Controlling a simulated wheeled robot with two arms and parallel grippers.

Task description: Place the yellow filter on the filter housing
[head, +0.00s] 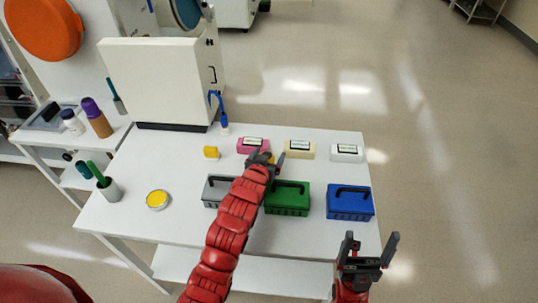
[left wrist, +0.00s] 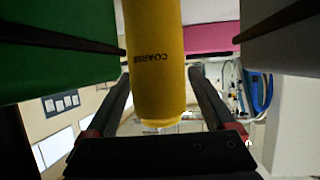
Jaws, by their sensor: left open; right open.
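The yellow filter (left wrist: 157,70) is a cylinder marked "COARSE" in the left wrist view. It stands between the two spread fingers of my left gripper (left wrist: 158,105), with gaps on both sides. In the head view my left gripper (head: 268,156) is over the table between the boxes, and the filter there is mostly hidden by it. My right gripper (head: 371,246) is open and empty off the table's front right corner. I cannot tell which thing is the filter housing; a round white piece with a yellow top (head: 158,199) lies at the table's left.
Grey (head: 216,191), green (head: 288,198) and blue (head: 349,203) boxes stand in a row. Pink (head: 252,145), cream (head: 299,149) and white (head: 347,153) packs lie behind. A small yellow object (head: 210,152) is at left. A large white box (head: 160,82) stands behind.

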